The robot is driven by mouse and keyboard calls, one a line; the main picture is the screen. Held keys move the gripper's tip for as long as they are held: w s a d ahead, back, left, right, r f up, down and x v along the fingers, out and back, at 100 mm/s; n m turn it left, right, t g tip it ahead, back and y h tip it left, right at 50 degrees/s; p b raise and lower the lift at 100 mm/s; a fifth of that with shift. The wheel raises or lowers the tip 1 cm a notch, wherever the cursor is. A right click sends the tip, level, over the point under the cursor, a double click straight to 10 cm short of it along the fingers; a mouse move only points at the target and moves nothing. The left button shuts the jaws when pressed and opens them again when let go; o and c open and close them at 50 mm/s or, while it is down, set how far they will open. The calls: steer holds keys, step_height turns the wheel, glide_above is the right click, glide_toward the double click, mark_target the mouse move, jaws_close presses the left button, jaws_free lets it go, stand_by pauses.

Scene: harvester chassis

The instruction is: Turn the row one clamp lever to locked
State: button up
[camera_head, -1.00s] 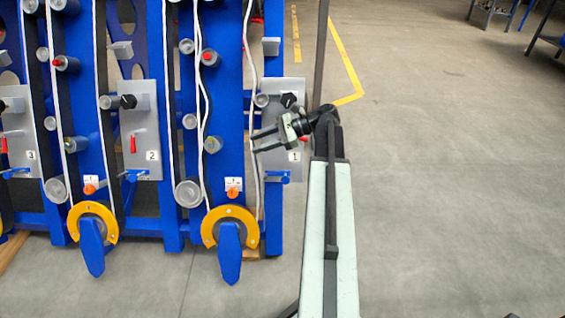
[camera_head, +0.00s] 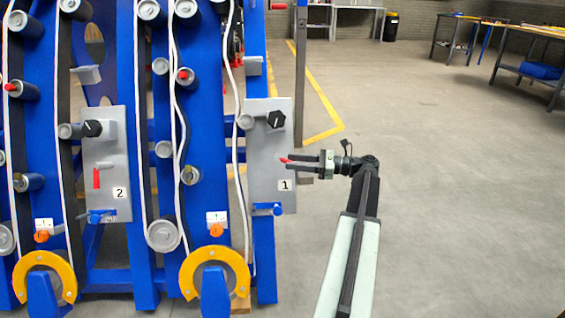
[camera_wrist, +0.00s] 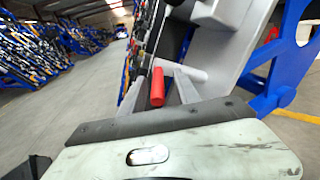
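The row one panel (camera_head: 257,180) is a grey plate marked 1, with a black knob (camera_head: 277,119) near its top and a blue handle (camera_head: 267,209) at its bottom. A red lever (camera_head: 284,160) shows at its right side; which of these is the clamp lever is not labelled. In the wrist view the red lever (camera_wrist: 157,87) stands between the open fingers of my gripper (camera_wrist: 160,92). Whether the fingers touch it cannot be told.
The row two panel (camera_head: 110,170) stands to the left, its red lever (camera_head: 97,178) pointing down. A dark upright post (camera_head: 300,80) stands behind row one. Yellow guide rings (camera_head: 215,265) sit low on the blue frames. The floor at right is open; tables (camera_head: 535,60) stand far off.

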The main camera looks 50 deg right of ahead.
mark_target(285, 160)
steer(key=x, duration=0.3)
steer(key=shift+w+a, duration=0.2)
steer(key=shift+w, duration=0.1)
jaws_close()
stand_by(1.2)
